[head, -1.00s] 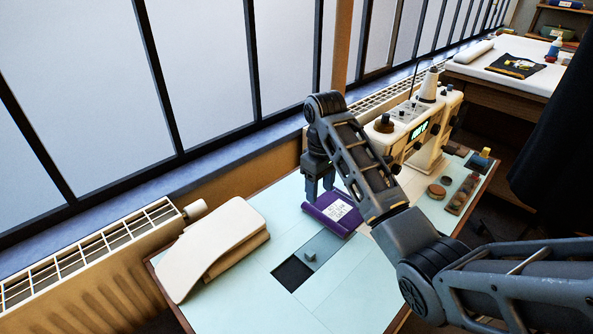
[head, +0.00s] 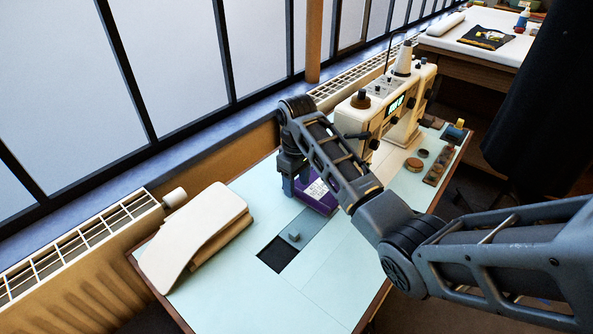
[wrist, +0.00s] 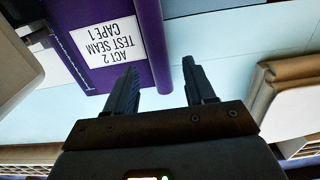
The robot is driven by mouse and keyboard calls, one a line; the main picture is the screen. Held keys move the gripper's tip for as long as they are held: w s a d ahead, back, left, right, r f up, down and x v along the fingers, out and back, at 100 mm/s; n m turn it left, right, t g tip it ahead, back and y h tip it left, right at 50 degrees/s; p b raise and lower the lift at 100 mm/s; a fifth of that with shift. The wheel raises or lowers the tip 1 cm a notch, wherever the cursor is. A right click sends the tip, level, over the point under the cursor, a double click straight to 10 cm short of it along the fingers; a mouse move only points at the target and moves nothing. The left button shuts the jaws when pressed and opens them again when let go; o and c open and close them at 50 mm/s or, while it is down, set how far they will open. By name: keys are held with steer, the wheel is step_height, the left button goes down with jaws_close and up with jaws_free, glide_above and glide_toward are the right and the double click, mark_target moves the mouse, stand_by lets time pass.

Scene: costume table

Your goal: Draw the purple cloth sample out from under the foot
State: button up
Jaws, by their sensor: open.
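The purple cloth sample (head: 319,202) lies on the pale blue table in the head view, partly behind my arm. Its white label reads "ACT 2 TEST SEAM CAPE 1" in the wrist view, where the cloth (wrist: 152,45) has a rolled near edge. My gripper (head: 291,192) is low at the cloth's left end. In the wrist view my gripper (wrist: 160,78) is open and empty, with the rolled edge in line with the gap between its fingers. I cannot tell whether they touch it. The cream sewing machine (head: 418,97) stands beyond; its foot is hidden behind my arm.
A cream padded board (head: 195,235) lies at the table's left. Round tins (head: 414,164) sit right of the machine. The radiator (head: 85,243) and windows run behind.

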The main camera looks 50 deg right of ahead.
steer(key=shift+f, duration=0.95)
jaws_close()
